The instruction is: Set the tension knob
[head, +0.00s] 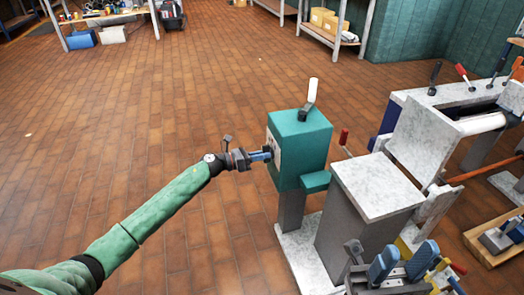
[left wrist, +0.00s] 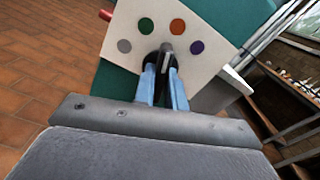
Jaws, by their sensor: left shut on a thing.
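The tension knob (left wrist: 166,56) is dark and round with a raised grip bearing a pale line. It sits on a white dial plate (left wrist: 200,50) with grey, green, orange and purple dots. The pale line points roughly upward, between the green and orange dots. My left gripper (left wrist: 164,76) has its blue fingers shut on the knob's grip. My right gripper (head: 405,254) is at the bottom right, blue fingers apart and empty.
A grey block with a pale top (head: 375,186) stands right of the teal head. A pale machine with levers (head: 440,110) is behind it, and a wooden tray (head: 492,250) lies at the right. The tiled floor at left is open.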

